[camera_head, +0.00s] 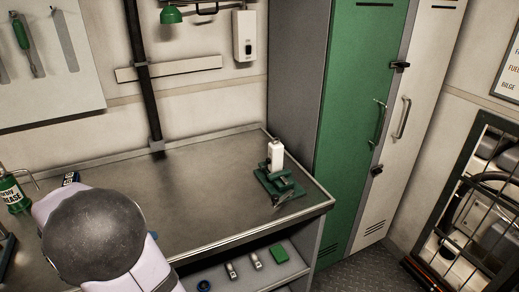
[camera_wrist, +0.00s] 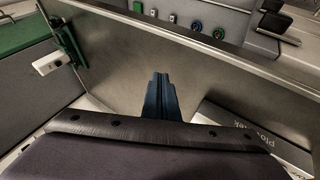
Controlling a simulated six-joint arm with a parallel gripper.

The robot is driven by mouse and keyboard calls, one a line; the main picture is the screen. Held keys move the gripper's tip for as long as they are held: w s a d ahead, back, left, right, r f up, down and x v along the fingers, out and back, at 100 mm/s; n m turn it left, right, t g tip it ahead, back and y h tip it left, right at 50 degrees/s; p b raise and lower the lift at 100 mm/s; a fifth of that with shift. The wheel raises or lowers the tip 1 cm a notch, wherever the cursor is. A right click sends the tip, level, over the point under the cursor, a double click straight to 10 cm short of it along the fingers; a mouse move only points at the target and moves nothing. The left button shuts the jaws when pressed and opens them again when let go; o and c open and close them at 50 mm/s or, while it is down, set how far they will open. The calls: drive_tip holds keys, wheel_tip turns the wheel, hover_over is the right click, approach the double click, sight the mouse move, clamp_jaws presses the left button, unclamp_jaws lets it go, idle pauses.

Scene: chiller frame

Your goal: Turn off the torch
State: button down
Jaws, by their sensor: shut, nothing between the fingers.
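A white upright body with a dark top, possibly the torch (camera_head: 276,155), stands in a green vise (camera_head: 277,185) at the right end of the workbench. In the wrist view the white body (camera_wrist: 47,63) and the vise (camera_wrist: 68,40) are at the upper left; I cannot make out a switch or a light. My gripper (camera_wrist: 161,78) shows as two dark blue fingers, shut together and empty, over the bare bench top. It is well apart from the vise.
The metal bench top (camera_head: 190,200) is mostly clear. A green grease can (camera_head: 14,194) stands at its left end. Small items and a green box (camera_head: 279,251) lie on the shelf below. A green locker (camera_head: 360,120) stands right of the bench. A white box (camera_head: 244,36) hangs on the wall.

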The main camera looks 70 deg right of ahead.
drive_tip(key=w+d+r+m+g+h+b, duration=0.15)
drive_tip(key=d+m, duration=0.25)
drive_tip(key=d, duration=0.6)
drive_tip(key=d+r+m+g+h, duration=0.1)
drive_tip(key=d+r+m+g, duration=0.2)
drive_tip(key=d, duration=0.6)
drive_tip(key=s+d+r+m+g, duration=0.2)
drive_tip(key=s+d+m, duration=0.3)
drive_tip(key=s+d, duration=0.1)
drive_tip(key=s+d+r+m+g+b, duration=0.1)
drive_tip(key=s+d+r+m+g, duration=0.2)
drive_tip(key=s+d+m, duration=0.2)
drive_tip(key=d+m, duration=0.1)
drive_tip(key=d, duration=0.2)
drive_tip(key=shift+s+d+r+b, duration=0.15)
drive_tip(key=shift+s+d+b, duration=0.15)
drive_tip(key=shift+s, duration=0.1)
drive_tip(key=shift+g+h, duration=0.25)
drive_tip(key=shift+s, duration=0.1)
